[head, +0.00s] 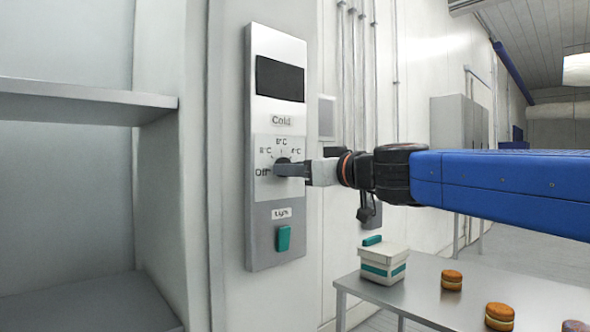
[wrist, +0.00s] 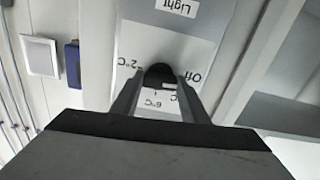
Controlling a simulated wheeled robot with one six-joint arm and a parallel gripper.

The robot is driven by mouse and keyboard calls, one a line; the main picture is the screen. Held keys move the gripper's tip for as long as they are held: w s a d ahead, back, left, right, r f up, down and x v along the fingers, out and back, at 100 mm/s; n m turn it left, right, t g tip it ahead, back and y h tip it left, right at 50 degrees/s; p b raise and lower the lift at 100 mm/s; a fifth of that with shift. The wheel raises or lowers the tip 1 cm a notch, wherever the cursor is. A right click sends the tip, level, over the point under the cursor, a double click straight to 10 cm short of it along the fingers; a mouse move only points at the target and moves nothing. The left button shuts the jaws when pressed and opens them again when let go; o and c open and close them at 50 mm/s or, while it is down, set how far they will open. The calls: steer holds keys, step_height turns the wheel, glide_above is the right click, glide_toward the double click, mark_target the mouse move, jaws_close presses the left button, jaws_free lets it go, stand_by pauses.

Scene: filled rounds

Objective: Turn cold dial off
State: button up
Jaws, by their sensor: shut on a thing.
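The cold dial (wrist: 160,73) is a dark round knob on a pale scale plate marked Off and several temperatures. The plate sits on a tall grey wall panel (head: 262,225), under the label Cold. My gripper (head: 283,169) reaches in from the right in the head view and is shut on the dial. In the wrist view the two fingers of my gripper (wrist: 158,88) stand on either side of the knob, and the panel looks upside down. My fingers hide part of the knob, and I cannot tell exactly which mark it points at.
A dark screen (head: 280,79) is at the panel's top and a teal light switch (head: 284,238) is below the dial. A metal shelf (head: 80,103) stands at left. A steel table (head: 425,295) at lower right bears a white box (head: 384,262) and several macarons.

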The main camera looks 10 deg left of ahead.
steer(key=shift+f+n, duration=0.15)
steer(key=shift+n, duration=0.45)
steer(key=o, duration=1.1)
steer(key=shift+c, duration=0.2)
steer(key=v, duration=1.7)
steer(key=shift+s, duration=0.2)
steer(key=shift+d, duration=0.2)
